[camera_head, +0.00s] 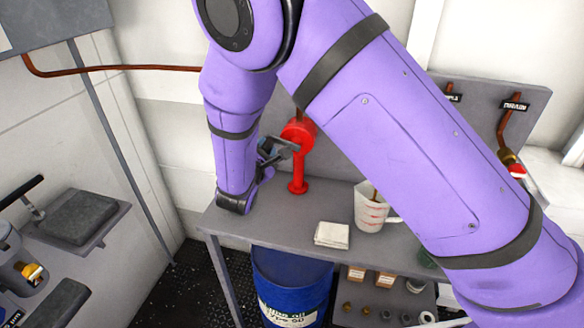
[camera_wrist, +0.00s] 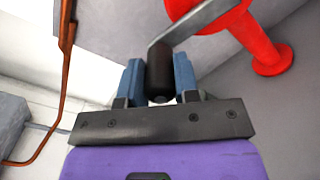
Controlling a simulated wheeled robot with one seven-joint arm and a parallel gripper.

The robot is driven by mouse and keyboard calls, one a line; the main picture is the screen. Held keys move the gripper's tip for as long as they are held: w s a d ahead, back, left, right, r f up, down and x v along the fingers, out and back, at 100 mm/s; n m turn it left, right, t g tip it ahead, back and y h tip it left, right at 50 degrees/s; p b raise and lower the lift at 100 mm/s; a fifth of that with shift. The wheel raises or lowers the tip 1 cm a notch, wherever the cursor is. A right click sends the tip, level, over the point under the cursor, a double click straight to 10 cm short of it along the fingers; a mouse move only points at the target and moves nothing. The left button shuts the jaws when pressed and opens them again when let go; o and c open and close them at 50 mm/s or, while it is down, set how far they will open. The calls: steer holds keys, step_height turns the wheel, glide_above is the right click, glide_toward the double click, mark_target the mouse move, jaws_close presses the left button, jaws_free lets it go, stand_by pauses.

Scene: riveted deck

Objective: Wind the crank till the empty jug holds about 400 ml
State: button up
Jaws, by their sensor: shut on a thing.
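A red pump (camera_head: 298,160) stands on the grey bench, partly hidden by my arm. It also shows in the wrist view (camera_wrist: 262,52), with a grey metal crank arm (camera_wrist: 196,20) ending in a black handle (camera_wrist: 159,72). My gripper (camera_wrist: 159,82) is shut on the black handle, with a blue finger on each side. In the head view my gripper (camera_head: 275,152) is just left of the pump. A translucent jug (camera_head: 370,214) with red marks stands upright on the bench to the right of the pump. A brown spout or stick shows at its mouth. I cannot tell its liquid level.
A folded white cloth (camera_head: 332,234) lies on the bench (camera_head: 285,222) left of the jug. A blue drum (camera_head: 290,280) stands below. Copper pipes and a labelled valve (camera_head: 512,165) are at right. A side shelf (camera_head: 75,220) is at left.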

steer(key=shift+d+r, duration=0.1)
steer(key=shift+r, duration=0.65)
steer(key=shift+s+d+r, duration=0.25)
steer(key=shift+d+r, duration=0.4)
steer(key=shift+r, duration=0.15)
steer(key=shift+s+d+r, duration=0.2)
steer(key=shift+d+r, duration=0.4)
steer(key=shift+r, duration=0.2)
steer(key=shift+s+d+r, duration=0.2)
steer(key=shift+s+d, duration=0.05)
steer(key=shift+d, duration=0.4)
steer(key=shift+s+d+r, duration=0.15)
steer(key=shift+s+d, duration=0.05)
steer(key=shift+d, duration=0.45)
steer(key=shift+s+d+r, duration=0.2)
steer(key=shift+s+d, duration=0.05)
steer(key=shift+d, duration=0.4)
steer(key=s+d+f, duration=0.2)
steer(key=d+f, duration=0.4)
steer(key=f, duration=0.4)
steer(key=shift+s+d, duration=0.25)
steer(key=shift+d, duration=0.1)
